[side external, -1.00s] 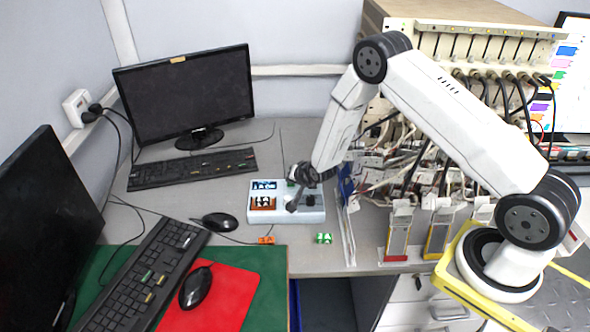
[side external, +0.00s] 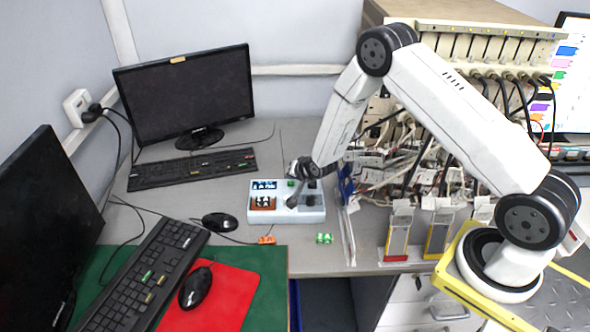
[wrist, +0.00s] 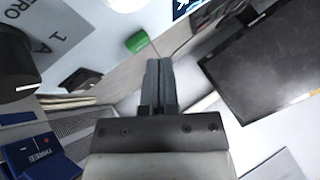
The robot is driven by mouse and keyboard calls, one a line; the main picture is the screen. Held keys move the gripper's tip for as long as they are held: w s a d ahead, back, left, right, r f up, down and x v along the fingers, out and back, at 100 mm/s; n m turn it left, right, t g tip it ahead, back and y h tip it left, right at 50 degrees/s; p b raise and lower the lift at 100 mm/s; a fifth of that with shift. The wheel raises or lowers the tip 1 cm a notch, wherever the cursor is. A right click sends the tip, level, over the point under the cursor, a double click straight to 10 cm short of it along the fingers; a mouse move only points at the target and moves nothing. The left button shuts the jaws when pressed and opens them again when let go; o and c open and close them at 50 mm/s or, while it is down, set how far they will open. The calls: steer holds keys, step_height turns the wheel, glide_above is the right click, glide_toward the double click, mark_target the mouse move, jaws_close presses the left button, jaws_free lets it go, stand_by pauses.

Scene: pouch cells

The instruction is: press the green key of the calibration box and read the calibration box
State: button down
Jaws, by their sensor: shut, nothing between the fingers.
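The calibration box (side external: 287,215) is a pale blue-white case on the grey desk. Its green key (side external: 291,183) shows at the back middle; in the wrist view the green key (wrist: 137,41) lies just beyond and left of my fingertips. The shut, empty fingers also show in the wrist view (wrist: 158,62); no contact with the key is visible. The box's dark display (side external: 264,185) has pale blue marks too small to read; in the wrist view its corner (wrist: 184,8) is cut off.
A black knob (wrist: 18,65) stands left in the wrist view. An orange cell (side external: 266,240) and a green cell (side external: 324,238) lie before the box. A mouse (side external: 219,222), keyboard (side external: 192,168) and monitor (side external: 190,92) are left. Cables and a rack (side external: 470,45) stand right.

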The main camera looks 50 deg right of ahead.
mark_target(292, 184)
steer(key=shift+r, duration=0.1)
steer(key=shift+r, duration=2.4)
steer(key=s+a+r+n+g, duration=0.2)
steer(key=s+r+n, duration=0.1)
steer(key=s, duration=0.5)
steer(key=s+a+r+n+g+y, duration=0.1)
steer(key=s+a+r+n+g, duration=0.1)
steer(key=s+r, duration=0.4)
steer(key=s+a+r+n+g, duration=0.2)
steer(key=s+r+n, duration=0.3)
steer(key=s, duration=0.6)
steer(key=shift+s+a+n, duration=0.4)
steer(key=shift+a, duration=0.3)
